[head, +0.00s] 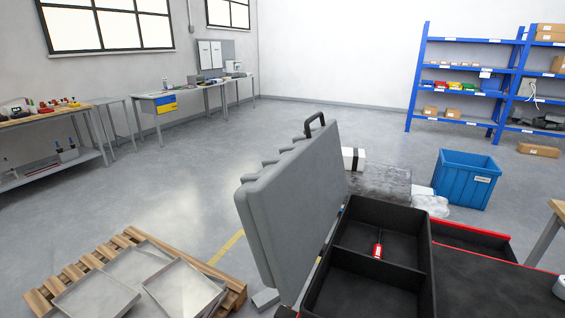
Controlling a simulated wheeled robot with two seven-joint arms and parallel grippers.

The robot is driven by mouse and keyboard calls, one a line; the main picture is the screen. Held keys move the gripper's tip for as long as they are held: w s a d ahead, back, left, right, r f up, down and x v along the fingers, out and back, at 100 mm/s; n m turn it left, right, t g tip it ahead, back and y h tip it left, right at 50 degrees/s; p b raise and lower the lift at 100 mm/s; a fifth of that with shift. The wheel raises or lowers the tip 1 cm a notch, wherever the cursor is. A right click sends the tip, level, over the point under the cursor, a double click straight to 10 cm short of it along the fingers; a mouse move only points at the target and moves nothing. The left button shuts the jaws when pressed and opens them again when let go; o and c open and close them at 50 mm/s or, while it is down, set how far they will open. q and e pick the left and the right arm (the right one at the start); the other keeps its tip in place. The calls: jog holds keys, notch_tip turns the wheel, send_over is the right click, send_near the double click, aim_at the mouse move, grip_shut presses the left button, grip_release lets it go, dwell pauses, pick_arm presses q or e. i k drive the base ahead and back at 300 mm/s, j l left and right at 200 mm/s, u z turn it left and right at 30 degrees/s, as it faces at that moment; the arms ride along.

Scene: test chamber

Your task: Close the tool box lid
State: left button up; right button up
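The tool box stands in the lower middle right of the head view. Its grey lid (292,200) is open, raised steeply on the left side of the box, with a dark handle (314,124) at its top edge. The black box body (432,270) is open upward and split by dividers. A small red tool (377,249) lies in one compartment. The near part of the box is cut off by the frame's lower edge. Neither of my grippers shows in this view.
The box is on a dark, red-edged surface (480,285). A wooden pallet (234,285) with grey trays lies on the floor at lower left. A blue bin (464,180) stands beyond the box. Blue shelves (465,68) and workbenches (180,97) line the walls.

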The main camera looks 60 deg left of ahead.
aim_at(287, 210)
jog(key=u, duration=1.7)
